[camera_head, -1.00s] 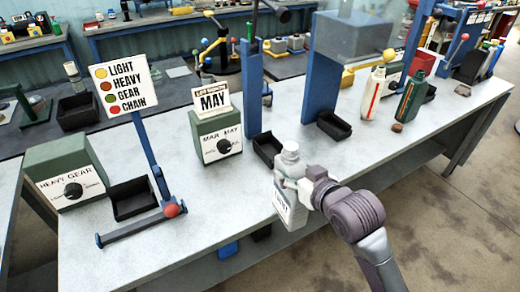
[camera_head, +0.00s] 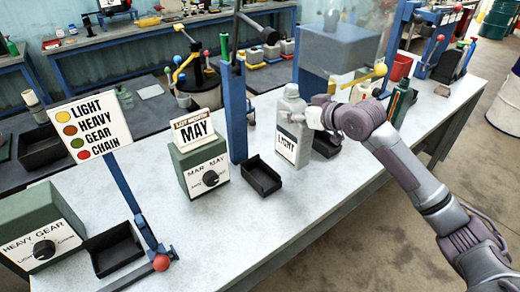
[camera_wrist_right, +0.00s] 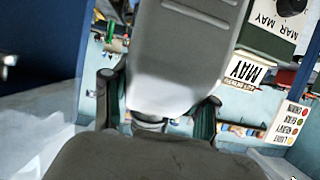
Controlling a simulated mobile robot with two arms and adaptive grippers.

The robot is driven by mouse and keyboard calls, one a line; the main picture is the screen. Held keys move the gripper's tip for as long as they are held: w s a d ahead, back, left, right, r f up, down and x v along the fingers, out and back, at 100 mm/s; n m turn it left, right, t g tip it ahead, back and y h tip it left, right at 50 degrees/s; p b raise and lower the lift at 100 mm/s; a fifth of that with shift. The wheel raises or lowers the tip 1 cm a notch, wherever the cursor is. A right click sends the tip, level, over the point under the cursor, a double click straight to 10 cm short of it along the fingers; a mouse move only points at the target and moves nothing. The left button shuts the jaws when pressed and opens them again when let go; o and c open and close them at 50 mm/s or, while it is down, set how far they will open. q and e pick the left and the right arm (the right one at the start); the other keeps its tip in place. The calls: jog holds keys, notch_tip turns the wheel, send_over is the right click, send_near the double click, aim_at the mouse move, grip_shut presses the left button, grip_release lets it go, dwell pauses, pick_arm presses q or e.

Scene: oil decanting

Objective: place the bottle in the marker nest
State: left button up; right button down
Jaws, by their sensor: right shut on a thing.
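A pale grey bottle (camera_head: 292,106) with a white LIGHT label is upright at the middle of the bench in the head view. My right gripper (camera_head: 314,117) is shut on its upper part from the right. In the right wrist view the grey bottle body (camera_wrist_right: 175,60) fills the middle, between the two fingers of my right gripper (camera_wrist_right: 158,112). Whether the bottle's base touches the bench is hard to tell. I cannot pick out a clearly marked nest; black trays (camera_head: 264,180) stand near the bottle. My left gripper is out of view.
A MAR MAY dial box (camera_head: 203,166) stands left of the bottle, beside a blue post (camera_head: 233,110). A HEAVY GEAR box (camera_head: 40,228) and a colour sign (camera_head: 90,125) are farther left. A green bottle (camera_head: 398,103) stands behind my right arm.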

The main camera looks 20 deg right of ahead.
jog(key=w+a+f+p, duration=0.3)
jog(key=a+f, duration=0.5)
jog(key=f, duration=0.1)
jog(key=shift+w+a, duration=0.3)
jog(key=shift+w, duration=0.1)
jog(key=shift+f, duration=0.1)
jog(key=shift+c, duration=1.6)
grip_release()
jog(key=shift+s+f, duration=0.15)
jog(key=shift+f, duration=0.05)
jog(key=shift+r, duration=0.1)
